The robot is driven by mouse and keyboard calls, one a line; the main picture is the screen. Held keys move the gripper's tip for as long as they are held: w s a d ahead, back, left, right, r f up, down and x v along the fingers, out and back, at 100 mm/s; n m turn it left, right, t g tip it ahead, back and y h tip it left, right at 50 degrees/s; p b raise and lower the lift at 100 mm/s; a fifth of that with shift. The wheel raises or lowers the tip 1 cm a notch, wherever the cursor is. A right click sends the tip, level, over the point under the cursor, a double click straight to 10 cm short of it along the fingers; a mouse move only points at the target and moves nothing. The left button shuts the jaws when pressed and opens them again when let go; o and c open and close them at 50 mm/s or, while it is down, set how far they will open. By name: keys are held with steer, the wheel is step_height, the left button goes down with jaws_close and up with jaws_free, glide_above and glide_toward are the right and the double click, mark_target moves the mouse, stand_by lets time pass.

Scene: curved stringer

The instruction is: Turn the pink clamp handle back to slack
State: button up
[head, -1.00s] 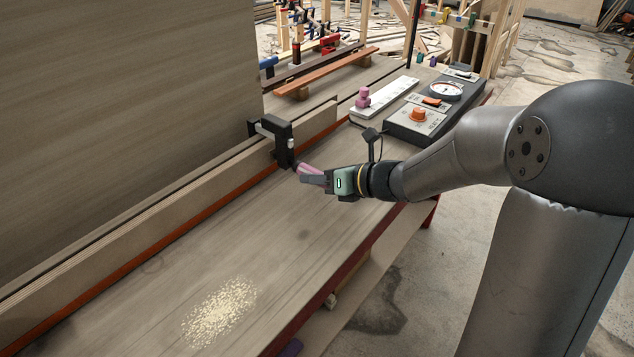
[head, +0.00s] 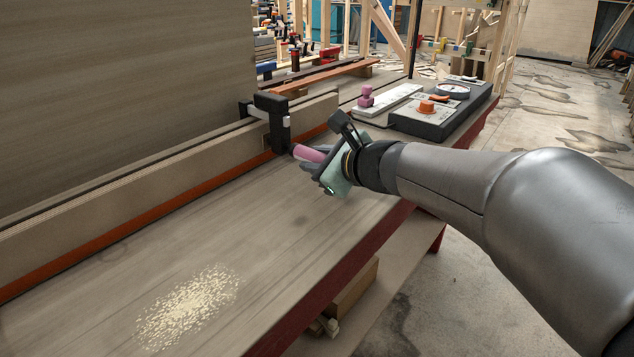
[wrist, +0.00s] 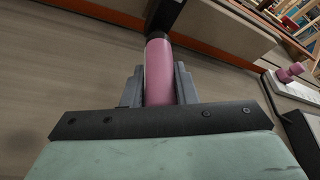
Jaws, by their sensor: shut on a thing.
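The pink clamp handle (head: 309,154) sticks out from the black clamp (head: 279,122), which grips the long curved strip on the bench. My gripper (head: 318,162) is shut on the handle, and its wrist looks rolled over to one side. In the wrist view the pink handle (wrist: 158,70) runs between the two grey fingers, with its dark collar and the black clamp bar (wrist: 165,14) beyond it. The handle's near end is hidden behind my gripper's body.
A black control box (head: 430,118) with an orange knob and a gauge stands at the bench's far right. Beside it lies a white plate with a pink knob (head: 366,97). A pale patch of shavings (head: 190,305) lies on the front bench top. The bench between is clear.

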steer(key=n+b, duration=0.1)
steer(key=b, duration=0.1)
steer(key=n+t+b, duration=0.1)
steer(key=b, duration=0.1)
steer(key=shift+f+b, duration=0.35)
steer(key=shift+r+n+t+h+b, duration=0.2)
steer(key=shift+n+t+h+b, duration=0.1)
steer(key=shift+b, duration=0.45)
steer(key=shift+r, duration=0.1)
steer(key=o, duration=1)
steer(key=shift+r, duration=0.2)
